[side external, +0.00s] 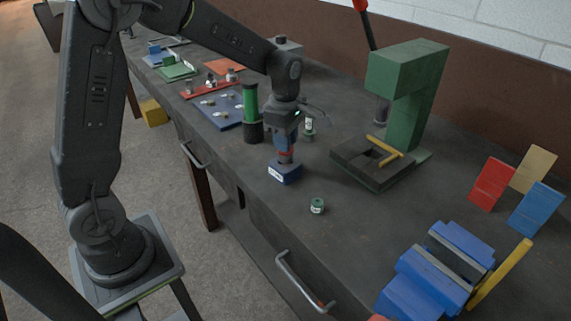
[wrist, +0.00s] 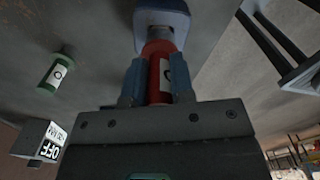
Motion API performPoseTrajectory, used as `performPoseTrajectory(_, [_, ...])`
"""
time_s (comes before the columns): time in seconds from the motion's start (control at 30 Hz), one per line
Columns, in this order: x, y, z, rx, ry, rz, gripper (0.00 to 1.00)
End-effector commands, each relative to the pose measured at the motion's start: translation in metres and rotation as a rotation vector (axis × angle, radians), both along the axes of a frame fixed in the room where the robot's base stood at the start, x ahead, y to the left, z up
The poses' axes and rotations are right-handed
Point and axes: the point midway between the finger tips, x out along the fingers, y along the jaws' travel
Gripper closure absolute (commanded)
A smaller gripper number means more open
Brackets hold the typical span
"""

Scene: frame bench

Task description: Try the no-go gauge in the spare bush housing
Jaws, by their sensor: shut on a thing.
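My gripper (side external: 286,148) is shut on a red gauge (wrist: 160,72) that carries a white label with a dark mark. Its blue fingers (wrist: 156,88) press on the red body from both sides. A blue housing block (side external: 285,174) with a white label stands on the bench right below the gripper. In the wrist view the housing (wrist: 148,40) lies at the top, and the gauge's pale end meets it. The gauge looks upright over the housing. The bore is hidden, so I cannot tell how far in the end sits.
A black-and-green cylinder (side external: 251,115) is close left. The green press (side external: 405,95) stands to the right behind. Blue vise blocks (side external: 437,270) are front right.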

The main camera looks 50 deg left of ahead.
Motion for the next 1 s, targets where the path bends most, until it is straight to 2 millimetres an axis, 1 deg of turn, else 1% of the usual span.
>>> performPoseTrajectory(0.03, [0.001, 0.0, 0.005, 0.0, -0.003, 0.0, 1.0])
performPoseTrajectory(0.7, [0.0, 0.0, 0.055, 0.0, -0.001, 0.0, 1.0])
performPoseTrajectory(0.83, [0.0, 0.0, 0.061, 0.0, -0.002, 0.0, 1.0])
performPoseTrajectory(1.0, [0.0, 0.0, 0.062, 0.0, -0.001, 0.0, 1.0])
